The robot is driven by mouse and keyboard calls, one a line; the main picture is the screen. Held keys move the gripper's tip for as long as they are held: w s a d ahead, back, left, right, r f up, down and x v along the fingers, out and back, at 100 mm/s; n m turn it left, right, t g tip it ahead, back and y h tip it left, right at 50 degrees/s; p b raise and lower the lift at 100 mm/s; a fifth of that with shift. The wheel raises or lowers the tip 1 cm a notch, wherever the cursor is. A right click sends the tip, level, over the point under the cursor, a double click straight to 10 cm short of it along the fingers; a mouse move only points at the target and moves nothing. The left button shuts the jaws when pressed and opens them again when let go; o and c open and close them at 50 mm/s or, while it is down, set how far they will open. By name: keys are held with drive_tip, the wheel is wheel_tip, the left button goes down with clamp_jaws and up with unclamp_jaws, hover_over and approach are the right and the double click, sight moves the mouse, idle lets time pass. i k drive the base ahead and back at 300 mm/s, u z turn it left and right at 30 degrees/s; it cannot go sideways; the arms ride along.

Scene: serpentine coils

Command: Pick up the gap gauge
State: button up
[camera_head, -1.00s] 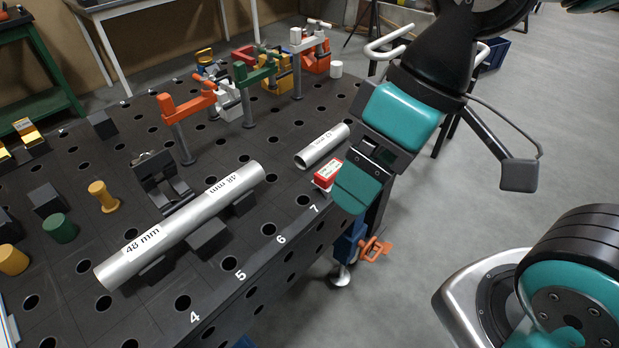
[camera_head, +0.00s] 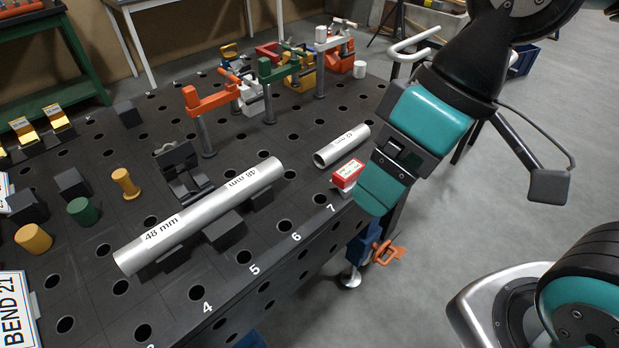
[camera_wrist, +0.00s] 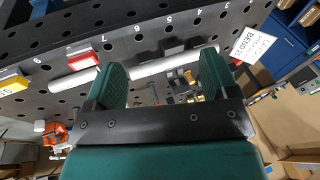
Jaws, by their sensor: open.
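A small red block with a white label, which I take to be the gap gauge (camera_head: 347,174), stands near the table's front edge by the number 7. It also shows in the wrist view, left of my fingers, as a red and white block (camera_wrist: 82,60). In the head view my gripper (camera_head: 380,190) is just right of the red block and overlaps its surroundings, so the distance is hard to judge. In the wrist view the green fingers of my gripper (camera_wrist: 160,62) are wide apart with nothing between them. The red block is outside the left finger.
A long 48 mm tube (camera_head: 205,214) lies on dark supports left of the red block. A shorter tube (camera_head: 341,146) lies just behind it. Clamps (camera_head: 205,100) stand farther back on the perforated table (camera_head: 100,270). An orange-handled clamp (camera_head: 387,253) hangs below the edge.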

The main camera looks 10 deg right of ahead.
sight(344, 179)
drive_tip(key=u, duration=0.05)
drive_tip(key=k, duration=0.5)
drive_tip(key=z, duration=1.1)
drive_tip(key=i, duration=0.8)
drive_tip(key=u, duration=1.45)
